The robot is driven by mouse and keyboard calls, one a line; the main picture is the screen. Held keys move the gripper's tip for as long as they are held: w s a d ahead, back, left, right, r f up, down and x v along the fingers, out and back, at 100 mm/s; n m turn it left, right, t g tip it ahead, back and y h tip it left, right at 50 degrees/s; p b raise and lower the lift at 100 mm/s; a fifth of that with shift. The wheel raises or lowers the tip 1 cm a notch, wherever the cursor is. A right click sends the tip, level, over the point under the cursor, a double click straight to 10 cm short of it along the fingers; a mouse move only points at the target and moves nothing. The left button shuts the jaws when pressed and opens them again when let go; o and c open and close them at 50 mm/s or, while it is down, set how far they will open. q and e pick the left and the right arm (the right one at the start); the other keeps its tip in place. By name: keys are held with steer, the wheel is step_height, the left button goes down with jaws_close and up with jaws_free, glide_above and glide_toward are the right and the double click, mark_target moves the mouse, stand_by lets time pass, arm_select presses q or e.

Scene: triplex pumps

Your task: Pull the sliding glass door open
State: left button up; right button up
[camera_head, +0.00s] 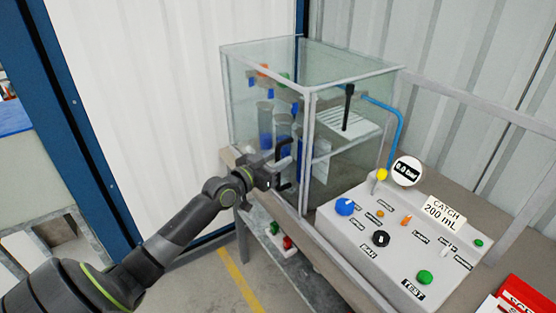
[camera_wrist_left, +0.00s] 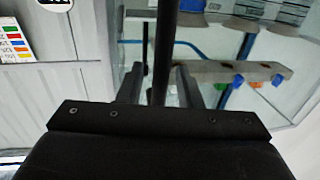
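The glass enclosure (camera_head: 322,72) stands on the bench, and its sliding glass door (camera_head: 242,110) appears to be the face toward my left arm. A black upright door handle (camera_head: 284,182) is on that face, near the front corner post. My left gripper (camera_head: 276,168) is at the handle and hides part of it. In the left wrist view, the dark handle bar (camera_wrist_left: 163,55) stands between the two fingers of the left gripper (camera_wrist_left: 158,88). The fingers are apart, with a narrow gap seeming to show beside the bar. My right gripper is not in view.
A control panel (camera_head: 335,213) with knobs and buttons sits right of the enclosure. A blue hose (camera_head: 400,125) and a round gauge (camera_head: 407,171) are behind it. Cylinders (camera_head: 265,125) stand inside the glass. A red box (camera_head: 522,298) is at lower right. The floor left of the bench is open.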

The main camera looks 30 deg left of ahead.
arm_select(q)
jaws_close()
steer(key=shift+d, duration=0.15)
stand_by(0.4)
